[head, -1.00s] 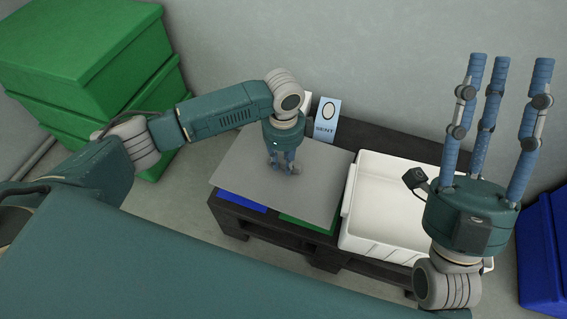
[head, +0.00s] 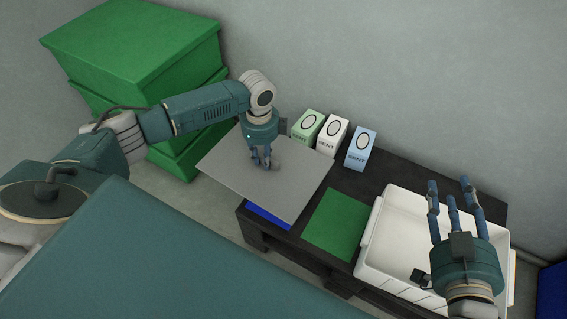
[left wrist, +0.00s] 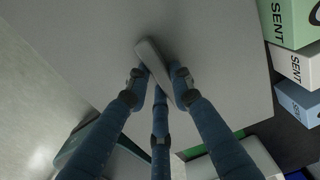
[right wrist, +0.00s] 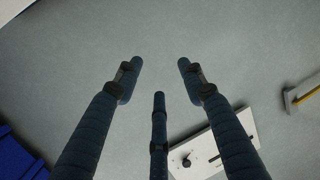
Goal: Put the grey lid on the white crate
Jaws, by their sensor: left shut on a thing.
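The grey lid (head: 230,170) is a flat panel with a bar handle (left wrist: 148,56) on top. My left gripper (head: 262,160) is shut on this handle and holds the lid at the left of the dark pallet, partly over a blue sheet (head: 268,217). The lid also fills much of the left wrist view (left wrist: 225,60). The white crate (head: 368,235) is open-topped and sits on the right of the pallet, apart from the lid. My right gripper (head: 452,190) is open and empty, fingers up, in front of part of the crate in the head view.
A green sheet (head: 336,223) lies on the pallet (head: 385,172) between lid and crate. Green (head: 307,126), white (head: 333,136) and blue (head: 361,149) "SENT" boxes stand behind. Large green crates (head: 140,50) are stacked at the back left. A blue crate (head: 552,290) is at right.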

